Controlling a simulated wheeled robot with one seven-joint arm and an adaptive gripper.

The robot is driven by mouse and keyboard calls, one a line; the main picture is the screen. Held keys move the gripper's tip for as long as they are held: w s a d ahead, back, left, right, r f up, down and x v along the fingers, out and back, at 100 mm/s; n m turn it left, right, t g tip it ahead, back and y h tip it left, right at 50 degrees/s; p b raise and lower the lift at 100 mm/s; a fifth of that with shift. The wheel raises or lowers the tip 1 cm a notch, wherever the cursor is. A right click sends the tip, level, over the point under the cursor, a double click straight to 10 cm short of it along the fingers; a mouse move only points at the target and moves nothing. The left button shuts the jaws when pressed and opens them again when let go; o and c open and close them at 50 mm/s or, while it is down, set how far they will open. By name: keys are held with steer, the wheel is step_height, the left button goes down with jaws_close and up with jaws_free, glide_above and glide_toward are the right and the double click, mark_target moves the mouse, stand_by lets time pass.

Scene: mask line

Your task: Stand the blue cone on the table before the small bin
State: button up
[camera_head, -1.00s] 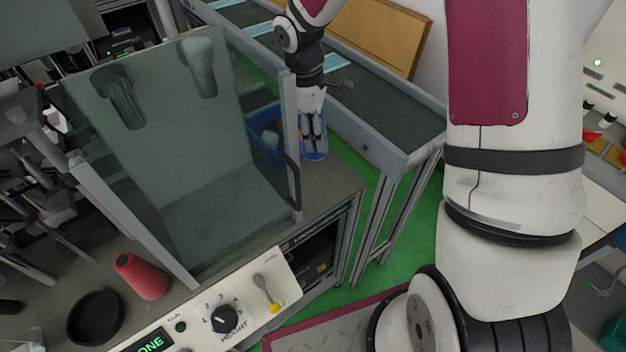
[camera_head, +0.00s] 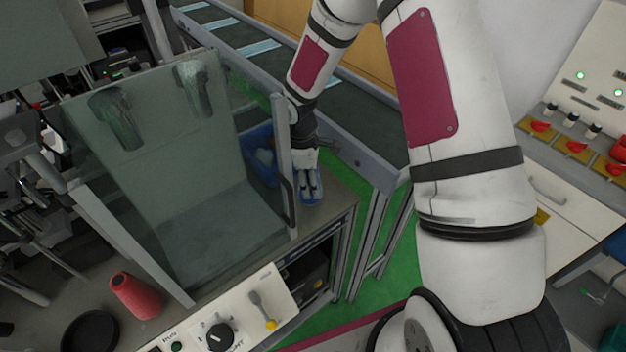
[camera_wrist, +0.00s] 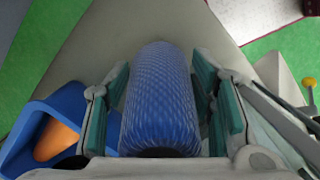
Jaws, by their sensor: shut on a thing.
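The blue cone (camera_wrist: 160,100), with a diamond-textured surface, lies between the finger pads of my gripper (camera_wrist: 160,75) in the wrist view. My gripper (camera_head: 309,185) is shut on it. In the head view the blue cone (camera_head: 311,198) shows around the fingers, over the table's right end beside the glass guard. The small blue bin (camera_head: 262,158) is just left of it, partly behind the guard. The bin (camera_wrist: 22,122) also shows at left in the wrist view, with something orange inside. The table (camera_wrist: 110,35) is below the cone; I cannot tell whether they touch.
The glass guard's upright frame (camera_head: 285,165) stands close to the left of my gripper. A conveyor (camera_head: 370,130) runs behind. The control panel (camera_head: 235,320) lines the front edge.

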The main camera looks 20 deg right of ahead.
steer(key=shift+f, duration=0.15)
steer(key=o, duration=1.3)
steer(key=shift+o, duration=0.2)
